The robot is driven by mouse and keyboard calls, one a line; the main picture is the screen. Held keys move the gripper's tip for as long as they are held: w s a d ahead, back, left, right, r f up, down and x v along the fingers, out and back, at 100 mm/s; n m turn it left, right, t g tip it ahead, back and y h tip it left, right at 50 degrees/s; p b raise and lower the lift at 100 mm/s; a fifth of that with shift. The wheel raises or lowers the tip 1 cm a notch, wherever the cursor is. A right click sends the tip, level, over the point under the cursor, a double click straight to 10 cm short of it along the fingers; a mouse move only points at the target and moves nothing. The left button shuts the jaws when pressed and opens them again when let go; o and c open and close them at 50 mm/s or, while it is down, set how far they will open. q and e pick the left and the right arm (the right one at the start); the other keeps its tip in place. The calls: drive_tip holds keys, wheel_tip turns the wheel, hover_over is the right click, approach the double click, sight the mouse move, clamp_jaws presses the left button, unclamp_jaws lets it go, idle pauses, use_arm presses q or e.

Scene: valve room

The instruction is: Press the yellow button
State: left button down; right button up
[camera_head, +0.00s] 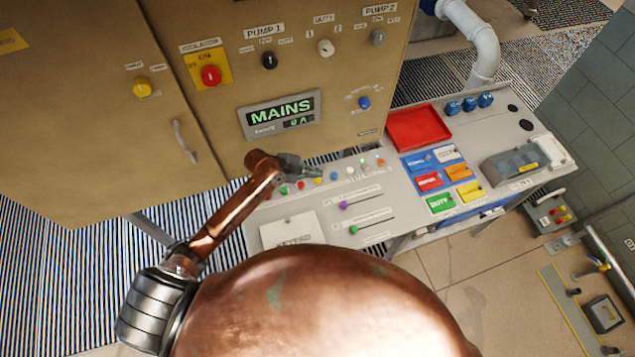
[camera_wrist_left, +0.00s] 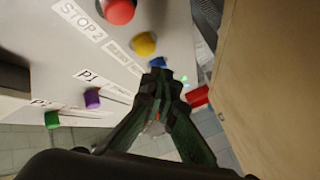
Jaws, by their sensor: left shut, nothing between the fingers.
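The yellow button (camera_head: 318,181) sits in a row of coloured buttons on the sloping grey desk, between a red button and a blue button (camera_head: 334,176). In the left wrist view the yellow button (camera_wrist_left: 143,43) shows as a round cap just beyond and left of the fingertips. My left gripper (camera_head: 314,171) is shut and empty, just above the row, on the cabinet side of the yellow button. In the left wrist view its fingertips (camera_wrist_left: 157,76) are close to the blue button (camera_wrist_left: 157,62); I cannot tell whether they touch. My right gripper is not in view.
The tan cabinet (camera_head: 110,110) rises close behind the desk and the left gripper. Another yellow knob (camera_head: 142,87) is on its door. Purple (camera_head: 343,205) and green sliders lie in front of the row.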

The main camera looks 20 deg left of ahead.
use_arm(q)
drive_tip(key=shift+f, duration=0.45)
drive_tip(key=shift+s, duration=0.15)
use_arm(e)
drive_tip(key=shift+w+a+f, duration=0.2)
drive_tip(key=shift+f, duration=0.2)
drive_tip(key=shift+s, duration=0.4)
use_arm(q)
drive_tip(key=shift+f, duration=0.1)
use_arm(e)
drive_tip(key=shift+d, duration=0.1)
use_arm(q)
drive_tip(key=shift+f+b, duration=0.4)
drive_tip(key=shift+b, duration=0.05)
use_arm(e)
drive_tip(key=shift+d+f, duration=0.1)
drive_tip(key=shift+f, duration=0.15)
